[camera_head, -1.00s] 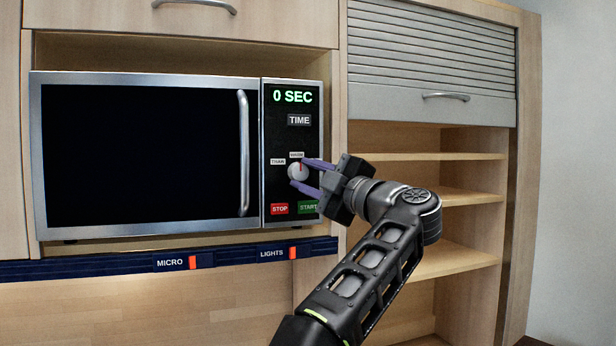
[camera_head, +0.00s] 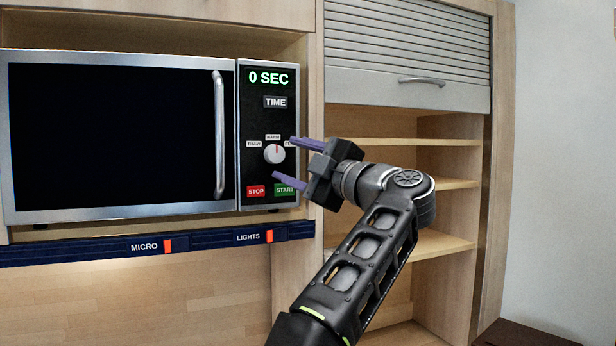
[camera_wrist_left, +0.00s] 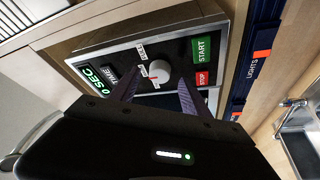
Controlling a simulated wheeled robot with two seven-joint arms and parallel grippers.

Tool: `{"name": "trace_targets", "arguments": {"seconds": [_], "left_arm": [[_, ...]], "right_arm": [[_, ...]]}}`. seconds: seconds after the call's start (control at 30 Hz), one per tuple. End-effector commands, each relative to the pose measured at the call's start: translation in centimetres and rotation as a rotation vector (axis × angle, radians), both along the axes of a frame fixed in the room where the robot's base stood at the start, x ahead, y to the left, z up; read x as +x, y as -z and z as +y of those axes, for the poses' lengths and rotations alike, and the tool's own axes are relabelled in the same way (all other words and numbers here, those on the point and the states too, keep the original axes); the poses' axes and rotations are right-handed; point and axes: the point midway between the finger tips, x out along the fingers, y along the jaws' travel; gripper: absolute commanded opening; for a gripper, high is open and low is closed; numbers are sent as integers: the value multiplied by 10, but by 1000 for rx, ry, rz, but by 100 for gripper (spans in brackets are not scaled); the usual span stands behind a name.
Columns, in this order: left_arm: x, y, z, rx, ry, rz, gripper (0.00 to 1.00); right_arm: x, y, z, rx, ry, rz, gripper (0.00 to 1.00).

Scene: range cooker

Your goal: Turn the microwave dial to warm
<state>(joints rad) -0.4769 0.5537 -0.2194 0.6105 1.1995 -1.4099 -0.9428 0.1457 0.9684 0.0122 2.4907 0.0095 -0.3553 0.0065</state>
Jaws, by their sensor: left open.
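The microwave (camera_head: 120,208) stands in a wooden cabinet, its door shut. Its round silver dial (camera_head: 274,155) is on the black control panel, with its red mark pointing up, roughly at the WARM label (camera_head: 273,137). The dial also shows in the left wrist view (camera_wrist_left: 159,70), between and beyond the fingers. My left gripper (camera_head: 284,158) is open and empty, its purple fingers wide apart in front of the panel, just right of the dial and apart from it. In the wrist view the gripper (camera_wrist_left: 158,82) faces the dial. My right gripper is not in view.
The display (camera_head: 268,78) reads 0 SEC. STOP (camera_head: 256,191) and START (camera_head: 285,190) buttons lie below the dial, near the lower finger. The microwave handle (camera_head: 218,135) sticks out to the left. A switch rail (camera_head: 200,243) runs below. Open shelves (camera_head: 445,184) are at the right.

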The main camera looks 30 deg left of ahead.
Motion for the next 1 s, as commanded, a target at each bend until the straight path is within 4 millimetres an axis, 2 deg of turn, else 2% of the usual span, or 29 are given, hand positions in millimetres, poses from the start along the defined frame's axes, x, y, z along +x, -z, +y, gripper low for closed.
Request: {"name": "trace_targets", "arguments": {"seconds": [0.03,0.13,0.4,1.0], "left_arm": [[-1,8,-9,1,0,0,55],[-5,10,-25,2,3,-3,55],[-12,10,-45,0,0,0,55],[-12,9,-47,0,0,0,55]], "right_arm": [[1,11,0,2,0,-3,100],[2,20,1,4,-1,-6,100],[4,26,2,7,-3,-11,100],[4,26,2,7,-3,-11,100]]}}
